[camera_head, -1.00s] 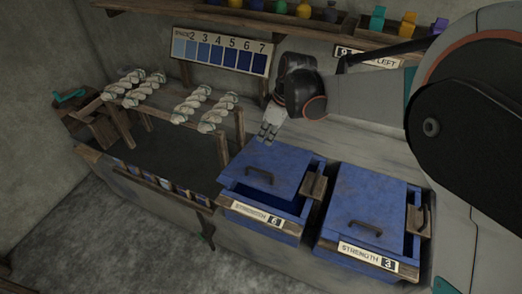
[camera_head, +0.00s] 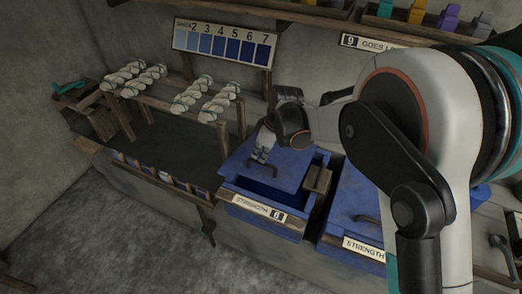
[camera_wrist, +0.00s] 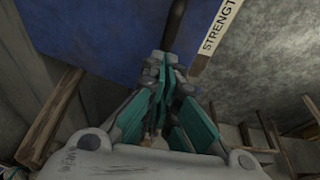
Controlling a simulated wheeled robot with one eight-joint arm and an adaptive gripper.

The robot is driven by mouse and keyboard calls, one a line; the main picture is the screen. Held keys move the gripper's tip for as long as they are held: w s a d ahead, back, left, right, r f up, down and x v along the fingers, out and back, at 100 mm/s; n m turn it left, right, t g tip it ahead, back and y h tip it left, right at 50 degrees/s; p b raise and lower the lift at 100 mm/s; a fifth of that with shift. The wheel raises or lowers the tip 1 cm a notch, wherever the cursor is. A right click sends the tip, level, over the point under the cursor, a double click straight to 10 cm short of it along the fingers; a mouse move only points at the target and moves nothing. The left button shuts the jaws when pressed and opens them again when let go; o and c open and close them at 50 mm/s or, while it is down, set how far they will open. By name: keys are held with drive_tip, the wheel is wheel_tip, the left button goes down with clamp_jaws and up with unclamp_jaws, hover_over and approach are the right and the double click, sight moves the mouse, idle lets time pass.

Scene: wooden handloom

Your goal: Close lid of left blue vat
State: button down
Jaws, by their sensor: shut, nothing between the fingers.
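The left blue vat (camera_head: 232,200) carries the label STRENGTH 6. Its blue lid (camera_head: 290,168) sits toward the back, with a dark opening (camera_head: 262,188) showing along the front. In the wrist view my closed fingers (camera_wrist: 165,62) are close to a dark bar-like piece (camera_wrist: 175,22) over the blue surface (camera_wrist: 95,30). I cannot tell whether they touch it. A part of a STRENGTH label (camera_wrist: 222,28) shows to the right.
The right blue vat (camera_head: 335,238) stands close beside, partly hidden by my arm. A wooden block (camera_head: 317,180) sits at the left vat's right edge. A wooden rack with yarn skeins (camera_head: 205,105) stands left. A numbered colour chart (camera_head: 225,45) hangs behind.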

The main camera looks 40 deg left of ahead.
sight(257, 176)
drive_tip(key=shift+t+y, duration=0.3)
drive_tip(key=shift+t, duration=0.5)
drive_tip(key=s+f+b, duration=0.1)
drive_tip(key=f, duration=0.1)
drive_tip(key=s+f+b, duration=0.1)
drive_tip(key=f+b, duration=0.1)
drive_tip(key=f, duration=0.1)
drive_tip(key=s+f+b, duration=0.1)
drive_tip(key=f, duration=0.2)
drive_tip(key=shift+d+b, duration=0.3)
drive_tip(key=shift+d, duration=0.1)
drive_tip(key=shift+s+d, duration=0.1)
drive_tip(key=shift+s, duration=0.1)
